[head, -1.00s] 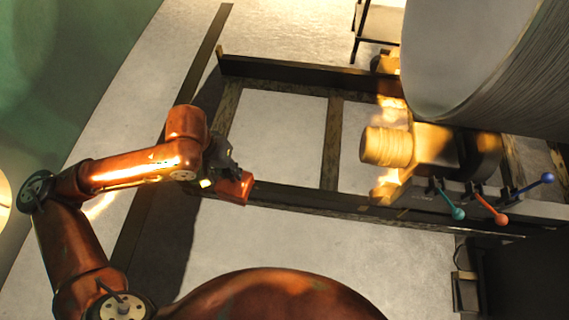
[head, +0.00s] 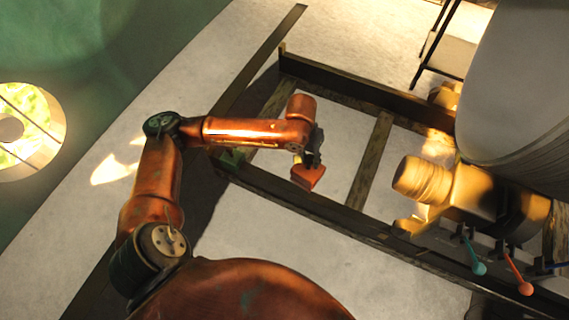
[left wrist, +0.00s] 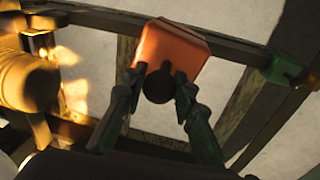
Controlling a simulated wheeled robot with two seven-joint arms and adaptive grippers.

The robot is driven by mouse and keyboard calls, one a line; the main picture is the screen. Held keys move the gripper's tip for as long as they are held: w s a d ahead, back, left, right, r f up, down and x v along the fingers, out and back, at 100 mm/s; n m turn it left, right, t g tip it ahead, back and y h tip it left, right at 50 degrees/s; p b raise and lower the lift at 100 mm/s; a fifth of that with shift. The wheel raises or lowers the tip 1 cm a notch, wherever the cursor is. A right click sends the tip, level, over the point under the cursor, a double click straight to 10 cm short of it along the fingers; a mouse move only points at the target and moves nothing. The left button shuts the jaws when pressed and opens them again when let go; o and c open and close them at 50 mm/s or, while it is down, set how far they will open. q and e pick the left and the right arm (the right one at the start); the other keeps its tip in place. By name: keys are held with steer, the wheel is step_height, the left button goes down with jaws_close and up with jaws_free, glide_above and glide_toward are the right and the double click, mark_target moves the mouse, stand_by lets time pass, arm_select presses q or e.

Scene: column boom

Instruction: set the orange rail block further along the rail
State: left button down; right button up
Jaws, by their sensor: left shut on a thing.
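The orange rail block (head: 308,177) is held by my left gripper (head: 311,162), clear of the near dark rail (head: 345,215) as far as I can see. In the head view it shows over the gap between the long beams, just beyond the near rail. In the left wrist view the block (left wrist: 175,52) sits between the fingertips (left wrist: 164,75), with a beam passing behind it. The exact height above the rail cannot be told. My right gripper is not in view.
A green piece (left wrist: 283,70) sits at the rail's end. A cross beam (head: 371,160) lies to the right of the block.

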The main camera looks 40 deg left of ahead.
arm_select(q)
steer(key=a+f+b, duration=0.1)
steer(key=a+f, duration=0.3)
steer(key=f, duration=0.4)
steer(key=w+a+f+n+b, duration=0.1)
steer(key=a+f+b, duration=0.1)
steer(key=a+f, duration=0.3)
steer(key=w+a+f+n+b, duration=0.1)
steer(key=a+f, duration=0.3)
steer(key=f, duration=0.9)
steer(key=shift+w+a+b, duration=0.15)
steer(key=shift+a+b, duration=0.05)
steer(key=shift+b, duration=0.4)
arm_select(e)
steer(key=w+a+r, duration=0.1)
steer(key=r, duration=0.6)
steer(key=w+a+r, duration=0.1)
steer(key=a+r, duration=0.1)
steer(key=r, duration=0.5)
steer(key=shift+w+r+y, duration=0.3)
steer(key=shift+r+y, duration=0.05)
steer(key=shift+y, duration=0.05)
arm_select(q)
steer(key=shift+r+p, duration=0.1)
steer(key=shift+p, duration=0.35)
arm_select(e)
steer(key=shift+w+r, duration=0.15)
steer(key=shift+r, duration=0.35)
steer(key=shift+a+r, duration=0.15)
